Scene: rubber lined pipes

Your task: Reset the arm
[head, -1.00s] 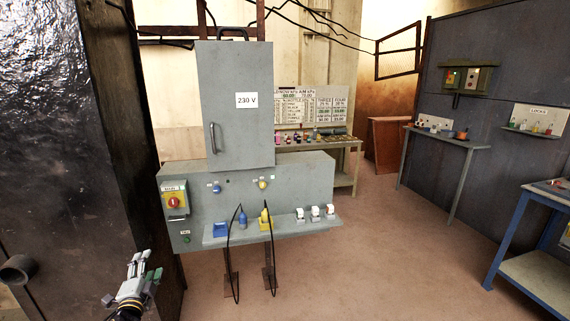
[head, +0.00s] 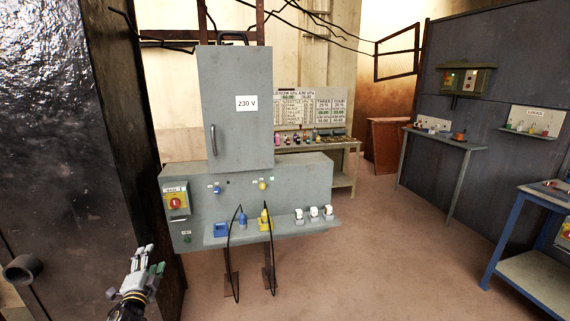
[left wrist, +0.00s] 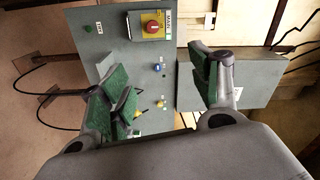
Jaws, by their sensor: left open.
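My left gripper (head: 146,267) is at the lower left of the head view, in front of and to the left of the grey electrical cabinet (head: 240,125). In the left wrist view the left gripper (left wrist: 165,92) shows two green-padded fingers spread apart with nothing between them. Beyond the fingers that view shows the cabinet turned on its side, with the red and yellow main switch (left wrist: 151,27). The left gripper touches nothing that I can see. My right gripper is not in view.
The cabinet's ledge (head: 290,228) holds blue and yellow plugs and several white items. Black cables loop below it. A dark wall (head: 70,130) with a pipe stub stands close at left. Tables line the back and right. The brown floor (head: 370,250) is open in the middle.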

